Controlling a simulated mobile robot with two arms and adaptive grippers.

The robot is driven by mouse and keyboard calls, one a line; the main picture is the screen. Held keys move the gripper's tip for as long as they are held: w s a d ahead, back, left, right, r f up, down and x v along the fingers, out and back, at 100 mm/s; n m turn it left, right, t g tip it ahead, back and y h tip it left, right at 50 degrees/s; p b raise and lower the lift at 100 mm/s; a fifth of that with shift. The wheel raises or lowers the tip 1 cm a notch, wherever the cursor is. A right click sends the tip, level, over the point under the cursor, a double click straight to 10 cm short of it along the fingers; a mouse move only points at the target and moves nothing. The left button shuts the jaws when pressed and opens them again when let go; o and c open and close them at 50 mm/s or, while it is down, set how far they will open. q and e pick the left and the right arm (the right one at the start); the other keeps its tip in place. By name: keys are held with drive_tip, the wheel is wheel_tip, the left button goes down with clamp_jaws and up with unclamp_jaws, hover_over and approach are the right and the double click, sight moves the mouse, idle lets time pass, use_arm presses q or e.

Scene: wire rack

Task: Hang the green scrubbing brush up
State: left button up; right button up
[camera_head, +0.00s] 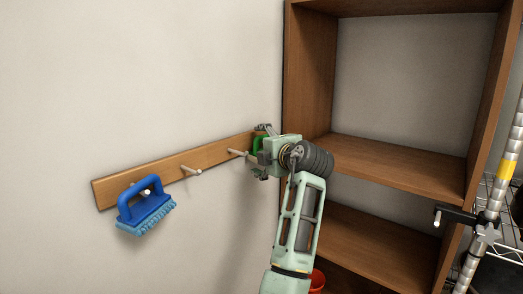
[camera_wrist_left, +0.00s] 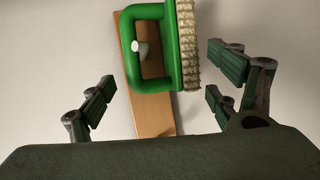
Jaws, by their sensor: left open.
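The green scrubbing brush (camera_wrist_left: 180,45) has a looped green handle and pale bristles. In the left wrist view, a peg (camera_wrist_left: 147,48) with a white tip shows inside the handle's opening, so the handle is around the peg. In the head view, the brush (camera_head: 258,143) is mostly hidden behind my left gripper (camera_head: 263,160), at the right end of the wooden peg rail (camera_head: 118,185). My left gripper (camera_wrist_left: 162,85) is open, its fingers apart on both sides below the brush in the wrist view, not touching it. My right gripper is not in view.
A blue brush (camera_head: 146,209) hangs at the rail's left peg. Two bare pegs, the left one (camera_head: 191,171) and the right one (camera_head: 238,153), lie between the brushes. A wooden shelf unit (camera_head: 309,75) stands close right of the rail. A red object (camera_head: 318,279) shows low down.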

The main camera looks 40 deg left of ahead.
use_arm(q)
drive_tip(key=v, duration=1.1)
drive_tip(key=shift+d, duration=0.2)
